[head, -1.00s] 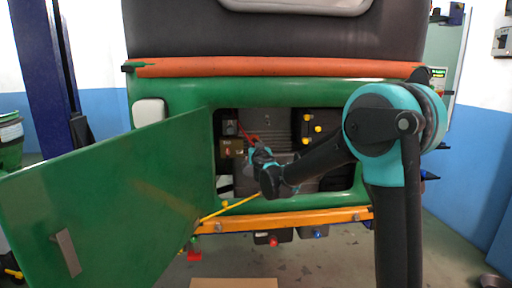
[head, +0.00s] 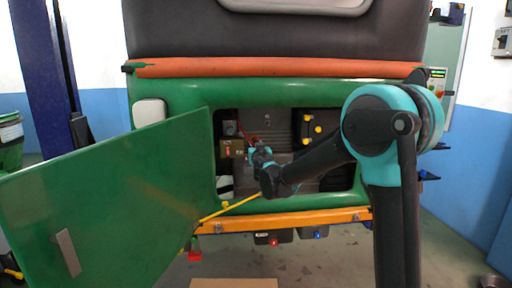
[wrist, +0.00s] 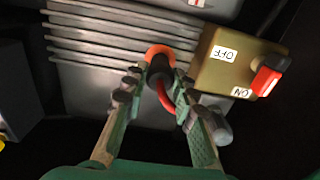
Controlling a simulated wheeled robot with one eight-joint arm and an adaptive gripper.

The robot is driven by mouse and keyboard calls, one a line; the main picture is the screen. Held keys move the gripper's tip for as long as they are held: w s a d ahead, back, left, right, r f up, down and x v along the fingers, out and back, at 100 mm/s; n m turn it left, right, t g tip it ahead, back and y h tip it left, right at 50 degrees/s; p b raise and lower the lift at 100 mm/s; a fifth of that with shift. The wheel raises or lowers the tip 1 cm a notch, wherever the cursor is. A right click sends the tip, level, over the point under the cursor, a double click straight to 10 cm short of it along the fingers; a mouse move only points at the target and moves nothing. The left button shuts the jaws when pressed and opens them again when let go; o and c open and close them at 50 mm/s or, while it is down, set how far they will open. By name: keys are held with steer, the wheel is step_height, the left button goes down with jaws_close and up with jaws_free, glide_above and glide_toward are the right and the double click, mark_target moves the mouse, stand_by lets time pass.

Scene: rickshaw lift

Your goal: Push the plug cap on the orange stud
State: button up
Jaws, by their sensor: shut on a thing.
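My gripper (wrist: 158,78) is shut on the black plug cap (wrist: 160,70), with one finger on each side of it. A red cable (wrist: 166,99) curves down from the cap between the fingers. The orange stud (wrist: 157,49) shows as an orange ring at the far end of the cap, against a grey ribbed housing. The cap lines up with it and hides its middle. I cannot tell how deep the cap sits. In the head view my gripper (head: 260,155) is inside the open bay, and the cap and stud are not clear there.
A tan switch box (wrist: 232,62) with a red lever (wrist: 266,78) and OFF/ON labels stands close right of the gripper in the wrist view. The green door (head: 110,205) hangs open at left. An orange bar (head: 285,220) runs below the bay opening.

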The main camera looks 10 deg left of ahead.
steer(key=shift+w, duration=0.2)
stand_by(0.3)
steer(key=o, duration=1.1)
steer(key=shift+c, duration=0.4)
steer(key=v, duration=0.8)
steer(key=v, duration=1.1)
